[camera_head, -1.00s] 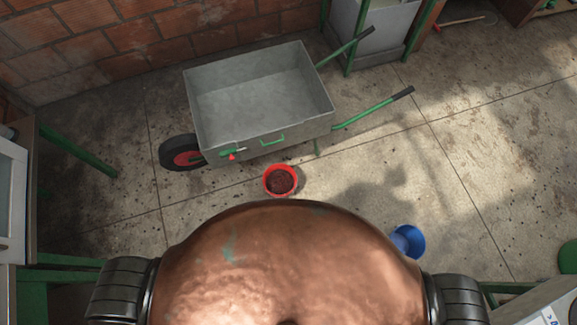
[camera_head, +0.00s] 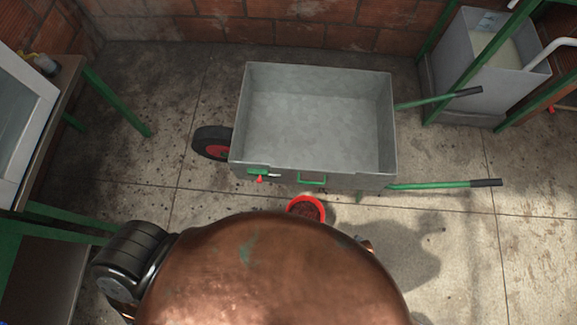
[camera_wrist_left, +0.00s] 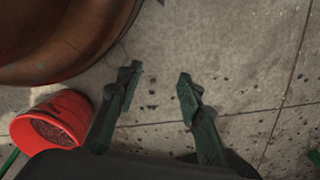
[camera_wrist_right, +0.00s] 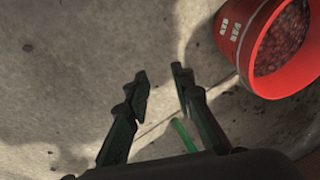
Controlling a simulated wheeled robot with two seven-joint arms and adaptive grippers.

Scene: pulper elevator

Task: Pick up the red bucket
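The red bucket (camera_head: 304,199) stands on the floor in front of the wheelbarrow, with dark reddish-brown contents inside. Its near lower part is hidden in the head view. In the left wrist view the bucket (camera_wrist_left: 27,133) is at the lower left, beside my left gripper (camera_wrist_left: 158,80), which is open and empty. In the right wrist view the bucket (camera_wrist_right: 242,48) is large at the upper right, close beside my right gripper (camera_wrist_right: 159,74). That gripper is open and empty, with a gap between its fingers. Neither gripper shows in the head view.
A grey wheelbarrow (camera_head: 385,130) with green handles stands just behind the bucket. A table with green legs (camera_head: 112,98) is at the left. A grey bin (camera_head: 470,90) in a green frame is at the back right. Concrete floor at the right is clear.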

